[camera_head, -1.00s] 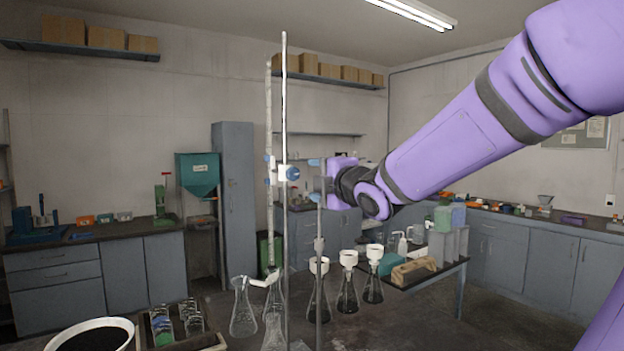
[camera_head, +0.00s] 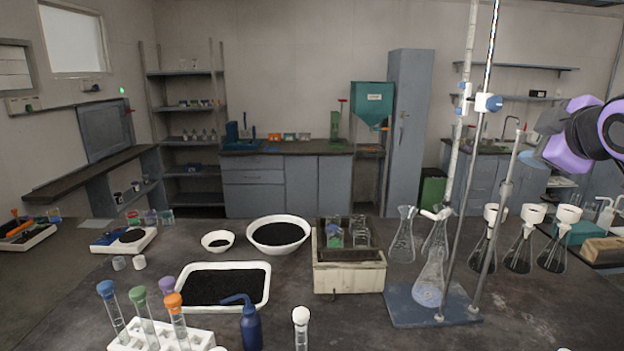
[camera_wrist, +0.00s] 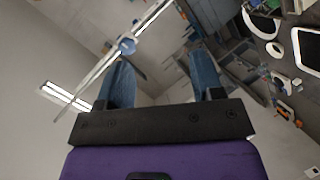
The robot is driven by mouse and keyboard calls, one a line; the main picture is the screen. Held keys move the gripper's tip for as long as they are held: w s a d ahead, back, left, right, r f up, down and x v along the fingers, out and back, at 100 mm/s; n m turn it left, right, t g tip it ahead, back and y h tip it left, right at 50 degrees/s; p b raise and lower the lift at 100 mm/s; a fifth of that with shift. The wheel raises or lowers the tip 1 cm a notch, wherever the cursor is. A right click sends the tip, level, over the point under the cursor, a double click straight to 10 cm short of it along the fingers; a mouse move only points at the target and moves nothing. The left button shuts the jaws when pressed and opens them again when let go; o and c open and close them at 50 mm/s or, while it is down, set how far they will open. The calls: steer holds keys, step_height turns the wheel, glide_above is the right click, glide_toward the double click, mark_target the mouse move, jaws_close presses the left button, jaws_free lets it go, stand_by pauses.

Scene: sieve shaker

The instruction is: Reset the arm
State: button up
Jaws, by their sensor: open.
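My purple arm comes in from the right edge of the head view. My gripper (camera_head: 530,148) is beside the upper part of the stand rods, to their right. In the wrist view my gripper (camera_wrist: 165,82) shows two blue fingers spread apart with nothing between them. A burette stand (camera_head: 430,304) with tall rods and a blue-knobbed clamp (camera_head: 487,103) is left of my gripper. The clamp also shows near the left finger in the wrist view (camera_wrist: 126,46). Whether gripper and rod touch is hard to tell.
Flasks with white funnels (camera_head: 519,240) stand right of the stand. A wooden box of glassware (camera_head: 349,278), a white tray of dark grains (camera_head: 212,286), a bowl (camera_head: 279,233) and a test tube rack (camera_head: 160,338) fill the bench. Bare bench lies at front centre.

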steer(key=s+a+f+m+g, duration=0.2)
steer(key=s+f+m+g, duration=0.1)
steer(key=s, duration=0.2)
steer(key=s+a+f+m+g+y, duration=0.1)
steer(key=s+a+f+m+g, duration=0.1)
steer(key=s, duration=0.4)
steer(key=s+a+f+m+g+y, duration=0.1)
steer(key=s+a+f+m+g, duration=0.2)
steer(key=s+m, duration=0.2)
steer(key=shift+s+a+f+m+g, duration=0.25)
steer(key=shift+s+f+m+g, duration=0.15)
steer(key=shift+s, duration=0.35)
